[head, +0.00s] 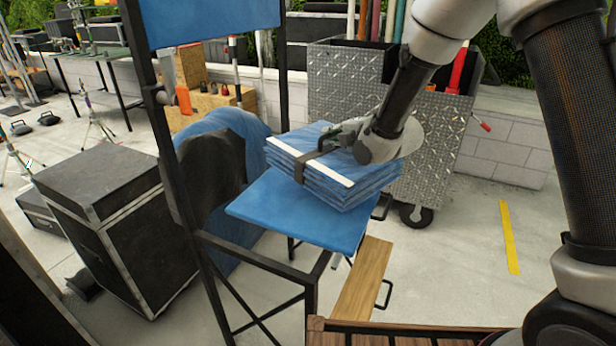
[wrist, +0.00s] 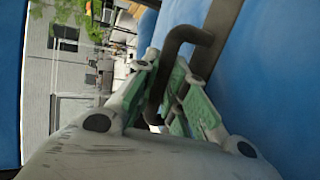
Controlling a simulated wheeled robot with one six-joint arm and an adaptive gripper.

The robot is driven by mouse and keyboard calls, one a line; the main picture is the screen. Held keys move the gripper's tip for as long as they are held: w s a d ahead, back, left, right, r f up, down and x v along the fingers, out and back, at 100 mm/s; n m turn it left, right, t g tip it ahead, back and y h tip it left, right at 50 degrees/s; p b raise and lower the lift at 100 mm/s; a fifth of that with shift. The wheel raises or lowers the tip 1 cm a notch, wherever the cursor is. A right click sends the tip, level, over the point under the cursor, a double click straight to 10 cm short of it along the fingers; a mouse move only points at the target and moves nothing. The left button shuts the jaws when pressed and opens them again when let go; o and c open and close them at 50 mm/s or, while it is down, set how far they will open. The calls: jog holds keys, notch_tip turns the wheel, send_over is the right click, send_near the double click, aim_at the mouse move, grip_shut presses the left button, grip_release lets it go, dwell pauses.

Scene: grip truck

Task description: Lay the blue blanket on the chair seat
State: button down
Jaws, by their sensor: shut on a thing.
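The blue blanket (head: 335,178) is a folded stack with white edge stripes and a dark strap around it. In the head view it is at or just above the blue chair seat (head: 285,212), over its back right part; I cannot tell whether it touches. My gripper (head: 343,138) is at the strap on top of the blanket. In the wrist view my gripper (wrist: 168,92) has its green-padded fingers closed around a dark handle (wrist: 180,50) on the strap. The blanket (wrist: 275,90) fills the right side there. The gripper's tips are partly hidden by my arm in the head view.
The tall chair has a dark frame and a blue backrest (head: 212,20). A black case (head: 120,225) stands left of it. A metal tread-plate cart (head: 335,85) stands behind. A wooden board (head: 365,280) is low at the front right. The concrete floor at right is open.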

aim_at(335, 149)
jog(key=f, duration=0.4)
jog(key=shift+w+a+f, duration=0.15)
jog(key=shift+a+f, duration=0.25)
jog(key=shift+f, duration=2.35)
jog(key=c, duration=1.5)
grip_release()
jog(key=shift+f, duration=0.15)
